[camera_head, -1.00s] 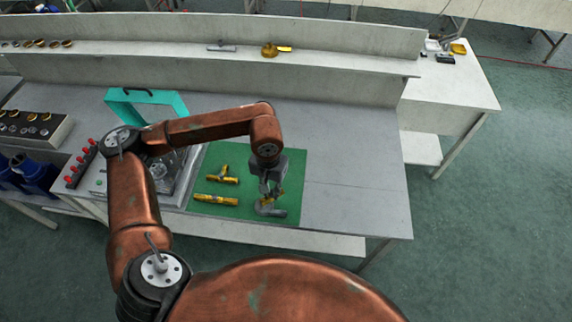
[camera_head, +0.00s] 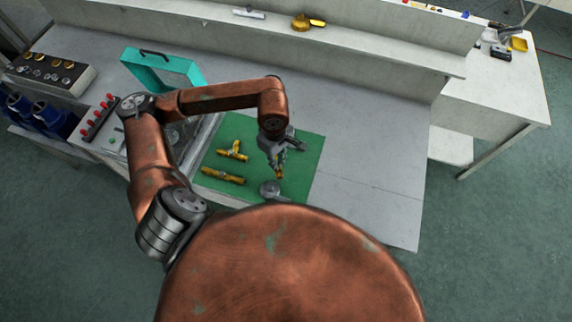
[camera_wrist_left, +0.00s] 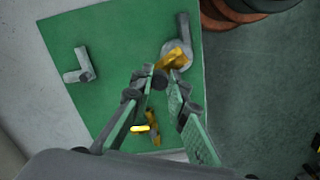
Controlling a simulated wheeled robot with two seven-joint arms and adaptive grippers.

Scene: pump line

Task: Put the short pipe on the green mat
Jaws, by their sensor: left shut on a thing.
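My left gripper (camera_head: 279,164) is above the front right part of the green mat (camera_head: 315,150). It is shut on a small yellow short pipe (camera_head: 280,173). In the left wrist view the short pipe (camera_wrist_left: 172,58) shows at the fingertips (camera_wrist_left: 163,74), in front of a grey fitting. That fitting (camera_head: 268,188) lies near the mat's front edge. I cannot tell whether the pipe touches the fitting or the mat. My right gripper is not in view.
A yellow tee (camera_head: 233,151) and a longer yellow pipe (camera_head: 223,176) lie on the mat's left part. A grey elbow (camera_wrist_left: 78,68) lies on it in the wrist view. A teal frame (camera_head: 160,67) stands behind left. The grey table (camera_head: 375,170) right of the mat is clear.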

